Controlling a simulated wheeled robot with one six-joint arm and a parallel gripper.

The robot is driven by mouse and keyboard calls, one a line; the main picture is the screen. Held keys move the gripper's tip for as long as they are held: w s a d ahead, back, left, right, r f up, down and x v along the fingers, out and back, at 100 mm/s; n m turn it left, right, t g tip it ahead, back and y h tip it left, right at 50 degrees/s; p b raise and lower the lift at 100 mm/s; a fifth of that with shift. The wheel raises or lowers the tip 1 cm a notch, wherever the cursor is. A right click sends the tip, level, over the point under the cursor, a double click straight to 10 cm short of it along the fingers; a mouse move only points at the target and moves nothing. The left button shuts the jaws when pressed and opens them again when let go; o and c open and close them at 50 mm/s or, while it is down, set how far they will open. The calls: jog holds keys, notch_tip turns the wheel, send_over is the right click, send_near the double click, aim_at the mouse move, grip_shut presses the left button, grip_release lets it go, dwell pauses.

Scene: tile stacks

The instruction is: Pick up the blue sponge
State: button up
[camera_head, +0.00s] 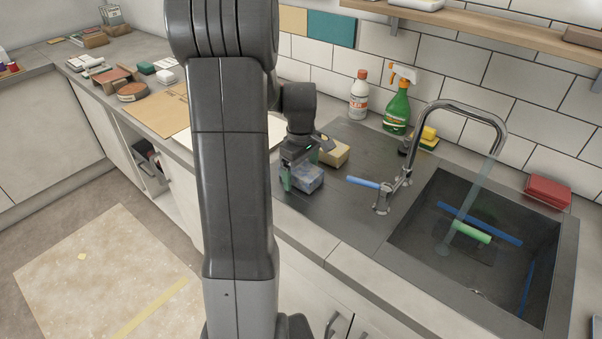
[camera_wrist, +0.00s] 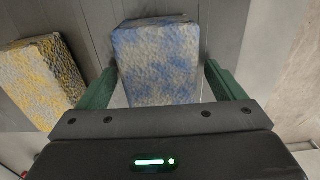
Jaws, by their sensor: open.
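The blue sponge (camera_head: 308,177), mottled blue and grey, lies on the dark counter left of the sink. In the wrist view the blue sponge (camera_wrist: 158,62) sits between and slightly beyond my two green fingers. My gripper (camera_head: 300,178) is open, one finger on each side of the sponge, with a small gap to the right finger. It also shows in the wrist view (camera_wrist: 157,85). Whether the left finger touches the sponge I cannot tell. Part of the sponge is hidden behind the gripper body in the wrist view.
A yellow sponge (camera_head: 334,153) lies just behind; it also shows left of my gripper in the wrist view (camera_wrist: 42,78). A blue-handled tap (camera_head: 382,197) and the sink (camera_head: 480,250) are to the right. A white bottle (camera_head: 359,97) and green spray bottle (camera_head: 397,108) stand by the wall.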

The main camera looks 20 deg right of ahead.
aim_at(301, 168)
jog(key=shift+f, duration=0.1)
jog(key=shift+c, duration=0.2)
jog(key=c, duration=1)
jog(key=shift+c, duration=0.2)
notch_tip(301, 168, up, 10)
jog(key=shift+r, duration=0.1)
